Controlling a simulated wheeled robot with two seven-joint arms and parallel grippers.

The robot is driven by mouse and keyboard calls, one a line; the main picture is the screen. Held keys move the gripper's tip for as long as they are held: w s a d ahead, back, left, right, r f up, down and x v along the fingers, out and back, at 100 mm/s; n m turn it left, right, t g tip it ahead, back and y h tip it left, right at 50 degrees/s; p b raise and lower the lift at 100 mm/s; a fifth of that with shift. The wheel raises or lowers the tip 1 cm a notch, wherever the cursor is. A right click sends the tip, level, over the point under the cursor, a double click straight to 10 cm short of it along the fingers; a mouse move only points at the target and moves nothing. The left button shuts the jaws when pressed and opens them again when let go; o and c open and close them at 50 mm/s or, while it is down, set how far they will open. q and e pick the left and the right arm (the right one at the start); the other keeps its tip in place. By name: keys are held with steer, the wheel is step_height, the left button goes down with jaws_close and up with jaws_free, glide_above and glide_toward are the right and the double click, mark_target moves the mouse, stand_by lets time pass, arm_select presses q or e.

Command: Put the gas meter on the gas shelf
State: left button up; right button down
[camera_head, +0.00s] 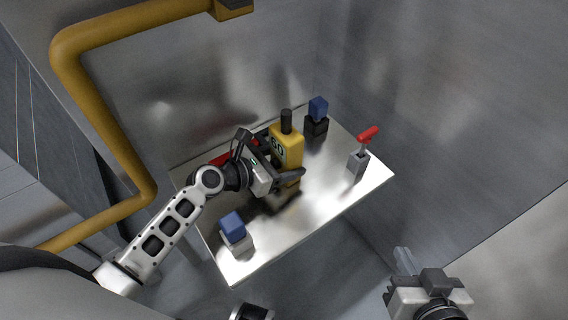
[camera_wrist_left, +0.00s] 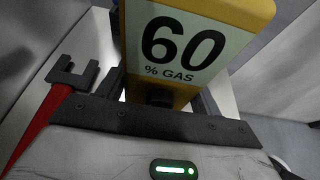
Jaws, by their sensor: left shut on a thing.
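The gas meter (camera_head: 289,146) is a yellow upright body with a black top, standing on or just above the shiny metal table. In the left wrist view its label (camera_wrist_left: 185,45) reads "60 % GAS". My left gripper (camera_head: 283,178) is shut on the meter's lower part, with its dark fingers on either side. I cannot tell whether the meter's base touches the table, since the gripper hides part of it. My right gripper (camera_head: 403,262) is at the lower right, away from the table; its finger gap is unclear. No separate gas shelf can be made out.
The metal table (camera_head: 325,205) has a blue-topped black block (camera_head: 317,118) at the back, a red-handled grey piece (camera_head: 359,160) at right and a blue-topped grey block (camera_head: 234,232) in front. A red tool (camera_wrist_left: 38,125) lies beside the meter. A yellow pipe (camera_head: 105,130) runs along the left wall.

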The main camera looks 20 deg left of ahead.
arm_select(q)
steer(key=shift+r, duration=0.15)
steer(key=o, duration=1.1)
steer(key=shift+f, duration=0.2)
steer(key=shift+s+r, duration=0.15)
steer(key=shift+r, duration=0.05)
steer(key=p+v, duration=0.1)
steer(key=v, duration=1)
steer(key=shift+s+a+p, duration=0.25)
steer(key=shift+p, duration=0.1)
steer(key=shift+r, duration=0.15)
